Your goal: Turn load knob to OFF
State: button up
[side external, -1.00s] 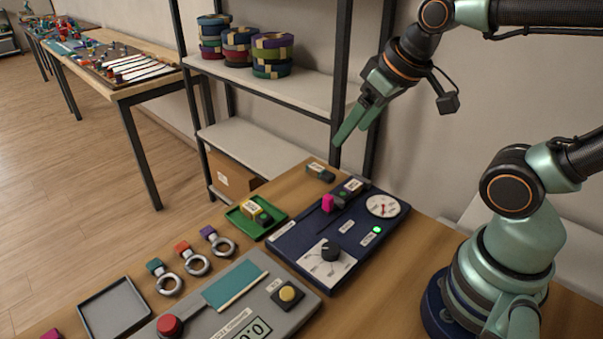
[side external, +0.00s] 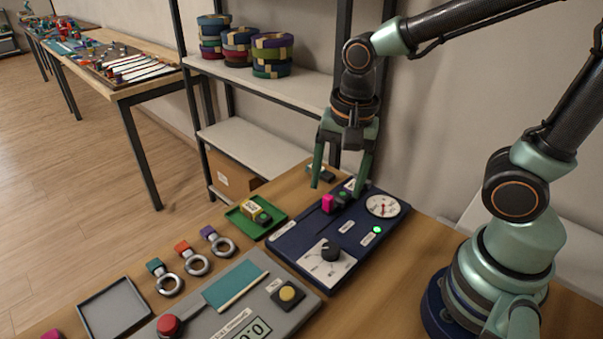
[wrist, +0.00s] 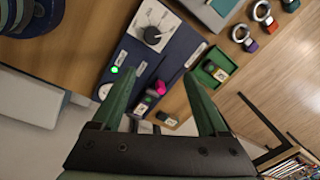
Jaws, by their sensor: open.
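The load knob (side external: 331,251) is a round black knob on a white dial plate at the near end of the dark blue panel (side external: 300,261). In the wrist view the knob (wrist: 152,35) shows near the top, beyond my fingertips. Its pointer direction is hard to read, and the dial labels are too small to read. My gripper (side external: 339,187) is open and empty. It points down above the far end of the panel, near the magenta slider (side external: 328,203), well apart from the knob. In the wrist view the fingers (wrist: 149,82) spread either side of the panel.
The panel also carries a lit green lamp (side external: 376,230) and a round gauge (side external: 383,206). A green tray (side external: 274,229) holds a small block. A grey tester (side external: 260,317) with red and yellow buttons, several eyebolts and a grey tray (side external: 113,308) lie nearby. A shelf rack stands behind.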

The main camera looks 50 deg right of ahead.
aim_at(330, 248)
jog(key=f+m, duration=0.1)
jog(key=f, duration=0.3)
jog(key=a+f+m, duration=0.1)
jog(key=f, duration=0.4)
jog(key=s+f+m+g, duration=0.1)
jog(key=f, duration=0.4)
jog(key=shift+a+f+m, duration=0.25)
jog(key=shift+m, duration=0.15)
grip_shut()
